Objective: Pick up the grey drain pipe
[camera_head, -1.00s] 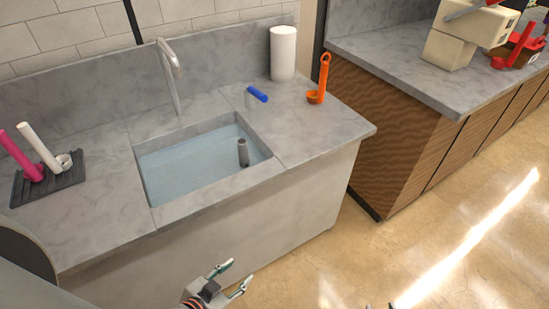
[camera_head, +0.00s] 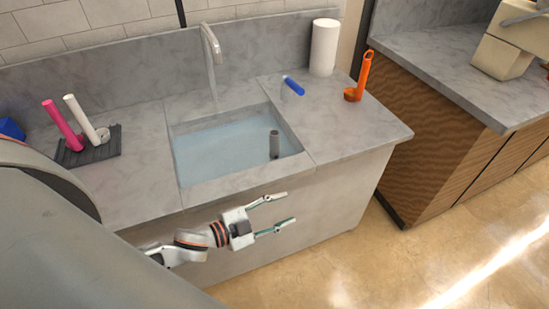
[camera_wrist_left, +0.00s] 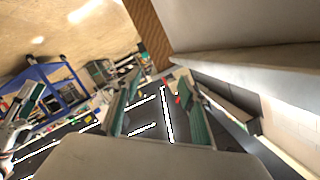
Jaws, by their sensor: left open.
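The grey drain pipe (camera_head: 274,144) stands upright in the water-filled sink (camera_head: 182,172), near its right end. My left gripper (camera_head: 290,207) is open and empty, in front of the counter's front face and below the sink rim, apart from the pipe. Its spread fingers also show in the left wrist view (camera_wrist_left: 160,88), which faces the room and not the sink. What looks like my right gripper (camera_wrist_left: 30,97) is at the left edge of that view, too small to read.
A tap (camera_head: 211,45) rises behind the sink. A blue-handled item (camera_head: 293,86), an orange scoop (camera_head: 358,78) and a paper roll (camera_head: 324,47) stand to its right. A dark rack (camera_head: 92,154) with pink (camera_head: 62,125) and white (camera_head: 82,118) tools is to its left.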

